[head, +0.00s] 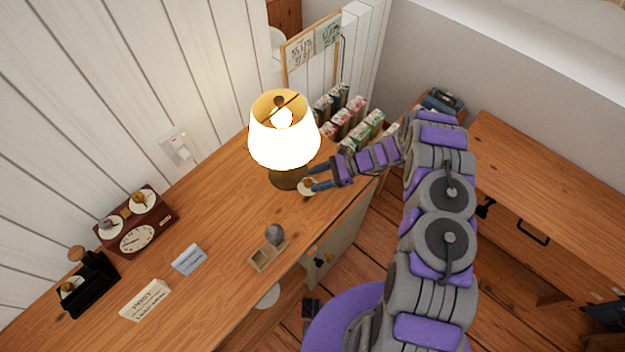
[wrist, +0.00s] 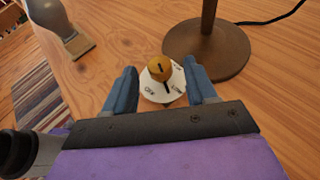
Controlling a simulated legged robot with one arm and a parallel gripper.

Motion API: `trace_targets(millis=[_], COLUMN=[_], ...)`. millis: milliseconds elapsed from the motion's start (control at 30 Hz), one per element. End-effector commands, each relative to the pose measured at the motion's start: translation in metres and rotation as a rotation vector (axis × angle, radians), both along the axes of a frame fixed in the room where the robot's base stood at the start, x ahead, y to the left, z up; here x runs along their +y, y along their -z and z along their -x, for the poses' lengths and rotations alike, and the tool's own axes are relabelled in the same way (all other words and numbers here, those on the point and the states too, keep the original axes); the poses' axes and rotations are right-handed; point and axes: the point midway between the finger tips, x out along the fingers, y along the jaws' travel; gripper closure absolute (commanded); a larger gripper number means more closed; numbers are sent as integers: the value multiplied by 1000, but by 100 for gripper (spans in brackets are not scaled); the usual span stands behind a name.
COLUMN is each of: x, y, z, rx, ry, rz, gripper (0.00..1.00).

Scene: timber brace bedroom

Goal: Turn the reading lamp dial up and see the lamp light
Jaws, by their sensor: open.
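The reading lamp (head: 284,135) stands on the wooden desk, and its shade glows bright with a lit bulb inside. Its round dark base (wrist: 210,48) shows in the wrist view. The dial (wrist: 160,75) is a brass knob on a white disc with small lettering, on the desk beside the lamp base. A dark pointer mark on the disc points toward the bottom of the wrist view. My gripper (wrist: 161,82) is open, with one blue finger on each side of the dial and a visible gap to the knob. In the head view my gripper (head: 309,181) reaches the dial from the right.
A small wooden tray with a grey-knobbed stamp (head: 274,236) is on the desk near its front edge. Several books (head: 345,115) stand behind the lamp. A red dial box (head: 135,220), a black stamp device (head: 88,283) and cards lie at left.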

Motion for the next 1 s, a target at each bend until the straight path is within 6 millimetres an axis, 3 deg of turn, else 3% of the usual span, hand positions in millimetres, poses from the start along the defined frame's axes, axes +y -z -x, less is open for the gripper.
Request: trace_targets(millis=[200,533,1000], x=[16,18,18], y=[7,8,8], z=[4,4,3], rx=[0,-2,-3], ry=[0,0,1], rz=[-2,-1,-1], gripper=[43,44,89])
